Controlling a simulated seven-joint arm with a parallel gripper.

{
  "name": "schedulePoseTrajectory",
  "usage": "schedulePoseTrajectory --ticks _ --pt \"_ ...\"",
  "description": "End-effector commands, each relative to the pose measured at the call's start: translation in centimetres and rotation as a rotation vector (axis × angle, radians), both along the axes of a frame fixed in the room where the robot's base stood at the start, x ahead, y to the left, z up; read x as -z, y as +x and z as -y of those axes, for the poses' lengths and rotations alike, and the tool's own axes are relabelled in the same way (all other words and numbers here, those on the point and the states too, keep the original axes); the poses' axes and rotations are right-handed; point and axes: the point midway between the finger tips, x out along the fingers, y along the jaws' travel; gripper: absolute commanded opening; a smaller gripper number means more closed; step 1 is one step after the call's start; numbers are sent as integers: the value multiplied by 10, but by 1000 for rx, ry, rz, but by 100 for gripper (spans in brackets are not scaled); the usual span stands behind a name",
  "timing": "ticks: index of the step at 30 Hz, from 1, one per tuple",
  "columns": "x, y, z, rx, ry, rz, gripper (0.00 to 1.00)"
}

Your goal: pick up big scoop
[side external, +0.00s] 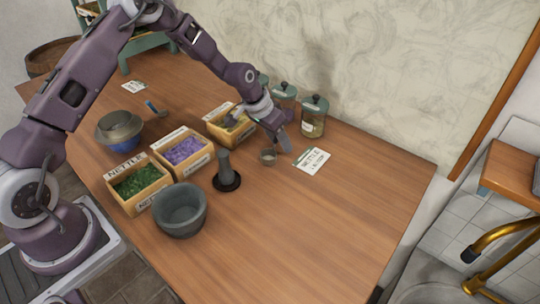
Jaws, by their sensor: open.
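My gripper (284,144) is open, pointing down over the table in front of the glass jars. A small grey metal cup-like piece (268,157) sits on the table just left of and below the fingertips. It may be the bowl of a scoop; I cannot tell whether it is the big scoop, and no handle shows clearly. A blue-handled tool (152,106) lies at the left behind a metal bowl. A grey object (230,121) rests in the box left of my gripper; its shape is too small to tell.
Labelled wooden boxes hold green leaves (138,181) and purple flowers (184,150). A dark mortar (180,211), an upright pestle-like piece (225,170) and a metal bowl (118,129) stand nearby. Jars (313,118) line the wall. A nettle card (311,160) lies right. The right front table is clear.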

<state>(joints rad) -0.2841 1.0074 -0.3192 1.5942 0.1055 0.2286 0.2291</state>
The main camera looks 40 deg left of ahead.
Motion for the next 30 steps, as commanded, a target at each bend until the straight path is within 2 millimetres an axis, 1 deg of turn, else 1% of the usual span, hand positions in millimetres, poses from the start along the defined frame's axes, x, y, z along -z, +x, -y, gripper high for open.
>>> schedulePoseTrajectory --ticks 1,3,8,9,11,12,14,15,30 --pt "6 2 1 1 -1 -1 41" --pt "9 3 2 0 0 0 41" --pt "9 4 2 0 0 0 41" --pt "9 3 2 0 0 0 39" --pt "9 3 2 0 0 0 27" --pt "9 3 2 0 0 0 19" --pt "9 3 2 0 0 0 8" --pt "9 3 2 0 0 0 0" --pt "9 3 2 0 0 0 0"
